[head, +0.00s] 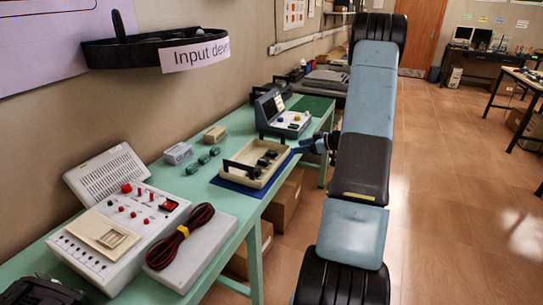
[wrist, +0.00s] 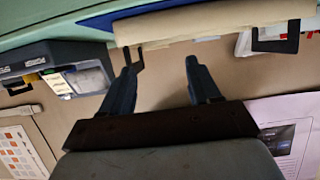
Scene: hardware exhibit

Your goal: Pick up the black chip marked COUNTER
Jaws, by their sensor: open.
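Several black chips (head: 266,160) lie in a cream tray (head: 240,180) with black handles, on a blue mat (head: 236,188) on the green table. Their markings are too small to read, so I cannot tell which is COUNTER. My gripper (head: 308,147) is at the table's edge, just right of the tray. In the wrist view my gripper (wrist: 160,72) has its two blue fingers spread apart with nothing between them. The tray's outer side (wrist: 215,22) lies beyond the fingertips there, and the chips are out of sight.
A blue-grey instrument (head: 283,117) stands behind the tray. Small green blocks (head: 203,160) and two pale boxes (head: 178,153) sit to its left. A white panel device (head: 118,225) and a coiled cable (head: 182,236) are nearer. The floor (head: 450,180) at right is clear.

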